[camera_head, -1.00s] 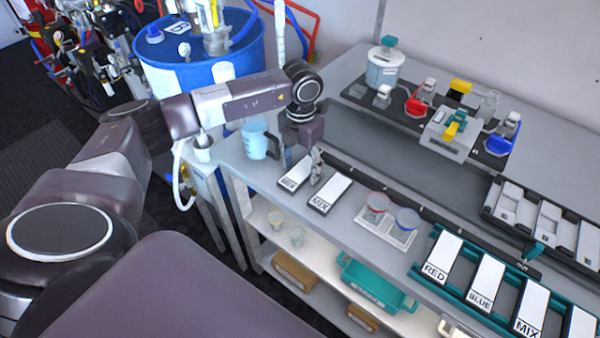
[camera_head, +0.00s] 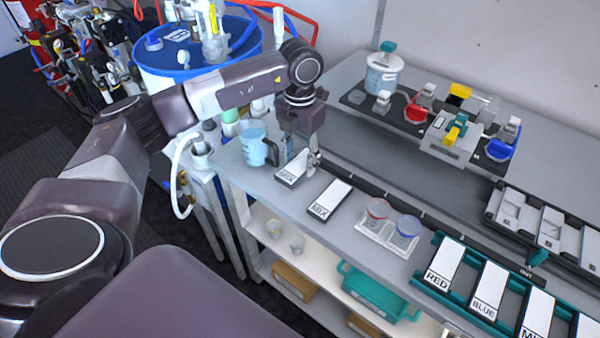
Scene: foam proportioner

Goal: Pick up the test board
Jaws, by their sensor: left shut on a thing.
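A small white-faced board with a dark edge (camera_head: 292,167) and a short, hard-to-read label is at the left end of the bench. My left gripper (camera_head: 309,160) is shut on its right edge, and the board looks tilted and slightly raised. A similar board marked MIX (camera_head: 329,200) lies flat on the bench just to the right, apart from the held one. The gripper's fingertips are small in the view and partly hidden. My right gripper is out of view.
A blue-tinted jug (camera_head: 257,148) stands close to the left of the held board. Two cups, red-rimmed (camera_head: 377,212) and blue-rimmed (camera_head: 404,230), sit on a white tray. A teal rack (camera_head: 458,297) holds labelled boards at the right. A black rail (camera_head: 365,180) runs behind.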

